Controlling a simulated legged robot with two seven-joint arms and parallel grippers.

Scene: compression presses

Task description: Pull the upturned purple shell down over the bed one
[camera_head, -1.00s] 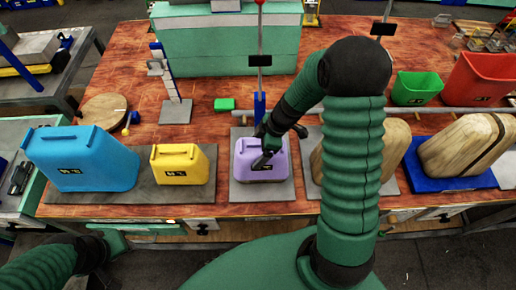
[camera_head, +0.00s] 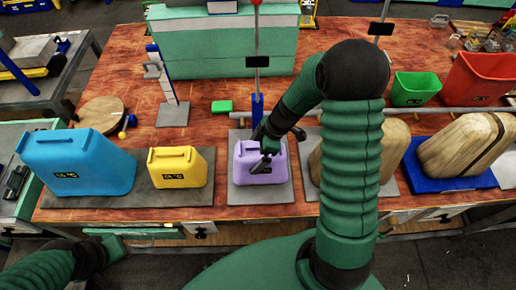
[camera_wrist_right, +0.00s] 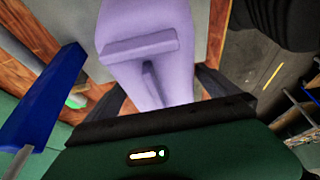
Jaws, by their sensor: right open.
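One purple shell (camera_head: 248,176) with a raised handle bar and a dark label stands on a grey pad (camera_head: 240,200) at the middle front of the table. I cannot make out a second purple shell. My right gripper (camera_head: 266,154) is at the purple shell's top and front, open, and covers part of it. In the right wrist view the purple shell (camera_wrist_right: 150,22) and its bar lie between the dark fingers of the gripper (camera_wrist_right: 160,88). I cannot tell whether they touch it. My left arm's end (camera_head: 114,246) is low at the left, its jaws unclear.
A blue post (camera_head: 257,108) with a metal rod stands just behind the purple shell. A yellow shell (camera_head: 178,168) and a blue shell (camera_head: 85,165) stand to the left. Wooden blocks (camera_head: 455,150) are at the right. A small green block (camera_head: 221,107) lies behind.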

